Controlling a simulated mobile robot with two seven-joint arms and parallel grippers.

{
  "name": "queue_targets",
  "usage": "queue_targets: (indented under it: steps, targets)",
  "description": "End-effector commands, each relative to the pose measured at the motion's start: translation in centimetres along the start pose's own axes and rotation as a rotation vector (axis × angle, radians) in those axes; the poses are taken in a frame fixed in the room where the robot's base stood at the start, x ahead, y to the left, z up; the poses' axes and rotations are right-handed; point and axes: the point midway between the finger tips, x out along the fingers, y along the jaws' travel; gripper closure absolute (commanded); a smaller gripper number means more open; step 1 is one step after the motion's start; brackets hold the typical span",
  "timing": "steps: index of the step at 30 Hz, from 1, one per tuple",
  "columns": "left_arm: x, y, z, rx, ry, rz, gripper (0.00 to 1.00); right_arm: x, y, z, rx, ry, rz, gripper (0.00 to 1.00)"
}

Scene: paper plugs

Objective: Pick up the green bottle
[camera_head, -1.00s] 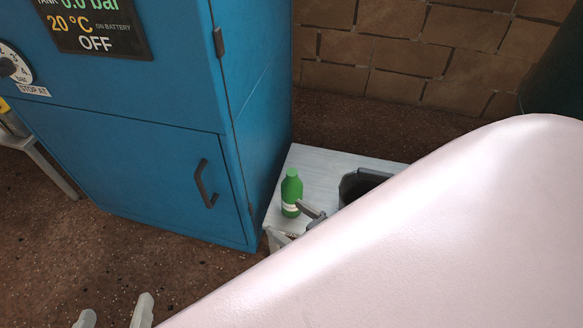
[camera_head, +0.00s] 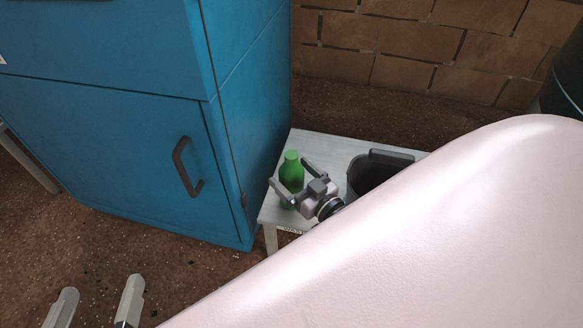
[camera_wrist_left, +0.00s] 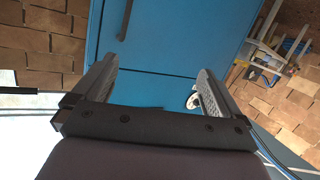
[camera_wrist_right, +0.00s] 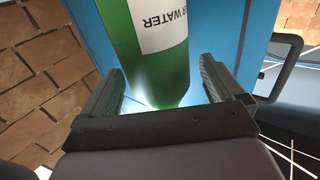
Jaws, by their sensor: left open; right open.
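The green bottle (camera_head: 291,168) stands upright on a small white table (camera_head: 325,146) beside the blue cabinet. My right gripper (camera_head: 291,178) is open, with one finger on each side of the bottle. In the right wrist view the bottle (camera_wrist_right: 150,62), with a white label reading "WATER", stands between the open fingers (camera_wrist_right: 164,88). Whether either finger touches it I cannot tell. My left gripper (camera_head: 101,290) is open and empty over the floor at the lower left. In the left wrist view it faces the blue cabinet (camera_wrist_left: 165,50).
A dark bucket (camera_head: 358,187) stands on the table just right of the bottle. The blue cabinet (camera_head: 100,140) with a dark handle (camera_head: 185,168) rises close on the left. A brick wall (camera_head: 420,50) is behind. The speckled floor at the lower left is clear.

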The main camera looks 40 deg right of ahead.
Motion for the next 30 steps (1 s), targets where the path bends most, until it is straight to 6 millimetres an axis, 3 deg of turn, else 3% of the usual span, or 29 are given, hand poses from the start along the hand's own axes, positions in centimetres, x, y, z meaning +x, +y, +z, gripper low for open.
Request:
queue_targets:
  steps: [6, 14, 19, 30]
  targets:
    - [-0.4, -0.4, 0.2, 0.047, 0.029, -0.019, 0.01, 2.5, 0.1, -0.1, 0.000, 0.001, 0.000, 0.06]
    - [-0.5, -0.4, -0.1, 0.053, 0.035, -0.021, 0.01, 2.7, 0.1, -0.2, 0.000, -0.001, -0.001, 0.06]
    - [-0.5, -0.4, -0.1, 0.052, 0.035, -0.021, 0.01, 2.7, 0.1, -0.2, 0.000, -0.001, -0.001, 0.55]
    - [-0.6, -0.4, -0.2, 0.050, 0.033, -0.019, 0.01, 2.7, 0.1, -0.5, 0.001, 0.001, -0.001, 0.56]
